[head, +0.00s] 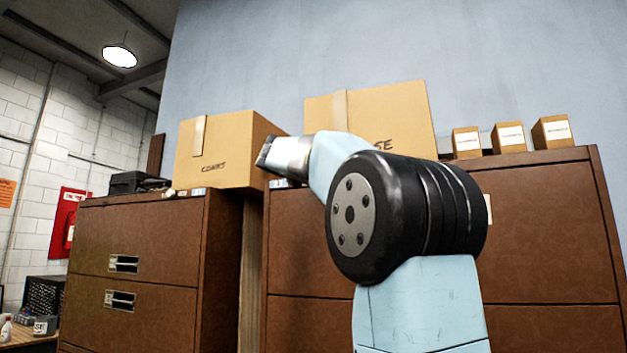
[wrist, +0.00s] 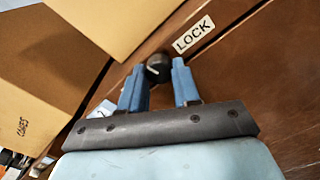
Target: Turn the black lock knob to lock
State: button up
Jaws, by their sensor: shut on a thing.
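The black lock knob (wrist: 158,68) is in the wrist view, on the brown cabinet front just below and left of a white label reading LOCK (wrist: 193,34). A short pale mark shows on the knob. My gripper (wrist: 158,75) has its two blue fingers on either side of the knob and is shut on it. In the head view my arm reaches up and left to the cabinet. The knob and fingertips cannot be made out there.
Brown drawer cabinets (head: 138,239) stand side by side with a gap between them. Large cardboard boxes (head: 222,150) sit on top, close to my wrist. Several small labelled boxes (head: 509,138) stand at the right. A red wall cabinet (head: 66,222) hangs at the far left.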

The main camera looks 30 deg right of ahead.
jog(key=m, duration=1.1)
jog(key=shift+w+a+f, duration=0.1)
jog(key=shift+w+f, duration=0.05)
jog(key=shift+f, duration=0.05)
jog(key=shift+m, duration=0.3)
jog(key=o, duration=1.1)
jog(key=shift+r, duration=0.1)
jog(key=shift+c, duration=0.2)
jog(key=shift+r, duration=0.1)
jog(key=v, duration=1.4)
